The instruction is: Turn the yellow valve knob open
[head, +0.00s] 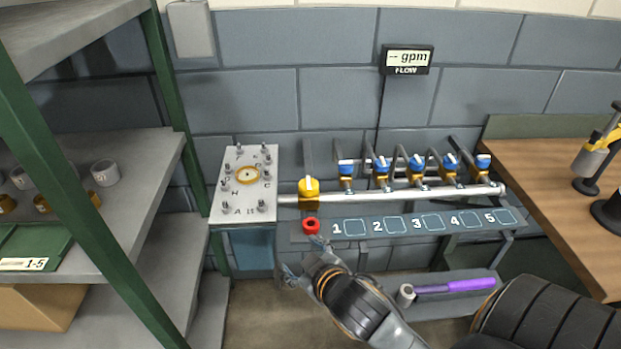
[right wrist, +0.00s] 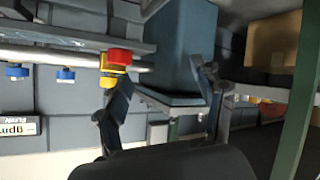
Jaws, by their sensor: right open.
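The yellow valve knob (head: 309,187) sits at the left end of the grey pipe, with a white mark on its top. In the right wrist view the yellow knob (right wrist: 109,82) shows partly behind a red round part. That red part (head: 311,225) stands just in front of the knob in the head view, left of the number 1. My right gripper (head: 303,260) is open, in front of and below the red part, apart from the knob. Its two fingers (right wrist: 160,80) are spread, with nothing seen held between them. My left gripper is out of view.
Several blue-topped valves (head: 382,165) line the pipe (head: 400,195) to the right. A numbered panel (head: 403,225) runs below. A lettered plate (head: 227,207) stands left, beside a shelf rack (head: 150,160). A purple-handled tool (head: 455,286) lies low. A flow display (head: 407,59) hangs above.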

